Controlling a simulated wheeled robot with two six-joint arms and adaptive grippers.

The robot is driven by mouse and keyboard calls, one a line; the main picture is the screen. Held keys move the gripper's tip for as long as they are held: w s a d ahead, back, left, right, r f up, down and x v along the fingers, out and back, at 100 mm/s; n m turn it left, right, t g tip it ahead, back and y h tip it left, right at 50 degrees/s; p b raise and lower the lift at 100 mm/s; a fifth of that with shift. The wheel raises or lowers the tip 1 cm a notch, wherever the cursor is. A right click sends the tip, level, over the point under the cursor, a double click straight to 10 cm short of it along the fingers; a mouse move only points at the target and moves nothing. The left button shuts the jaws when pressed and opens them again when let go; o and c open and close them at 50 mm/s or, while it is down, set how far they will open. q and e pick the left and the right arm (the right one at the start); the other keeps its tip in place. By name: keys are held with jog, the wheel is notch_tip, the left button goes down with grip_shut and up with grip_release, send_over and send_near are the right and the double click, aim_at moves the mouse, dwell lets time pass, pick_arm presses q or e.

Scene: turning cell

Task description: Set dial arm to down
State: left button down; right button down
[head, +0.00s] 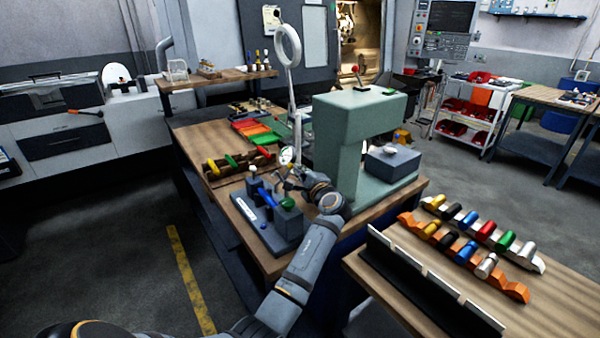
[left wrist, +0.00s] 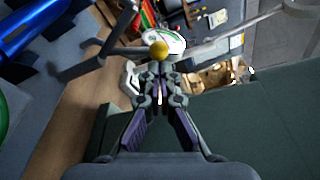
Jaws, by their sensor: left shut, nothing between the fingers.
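The dial (head: 286,155), with a round white face, stands over the bench fixture in the head view. In the left wrist view the dial's pale face (left wrist: 172,38) shows partly behind a yellow ball (left wrist: 159,49) on the end of a thin grey arm (left wrist: 105,57). My left gripper (head: 285,178) is beside the dial, and its fingers (left wrist: 160,84) are closed and empty. The ball is just beyond the fingertips; I cannot tell whether they touch. The arm's exact tilt in the room is unclear. My right gripper is out of view.
A green press-like stand (head: 340,170) rises close to the right of my left gripper. A grey block fixture (head: 270,235) with blue and green handles is on the near side. A magnifier lamp (head: 288,45) stands behind. A rack of coloured handles (head: 235,162) is to the left.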

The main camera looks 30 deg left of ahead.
pick_arm(q)
jog(key=n+b, duration=0.1)
jog(key=b, duration=0.1)
jog(key=s+n+b, duration=0.1)
jog(key=n+b, duration=0.1)
jog(key=s+a+n+b, duration=0.1)
jog(key=n+b, duration=0.1)
jog(key=shift+s+r+t+y, duration=0.2)
jog(key=shift+r+t+y, duration=0.15)
jog(key=shift+t+y, duration=0.05)
jog(key=shift+s+a+r+n+b, duration=0.1)
jog(key=shift+s+r+n+b, duration=0.05)
jog(key=shift+n+b, duration=0.3)
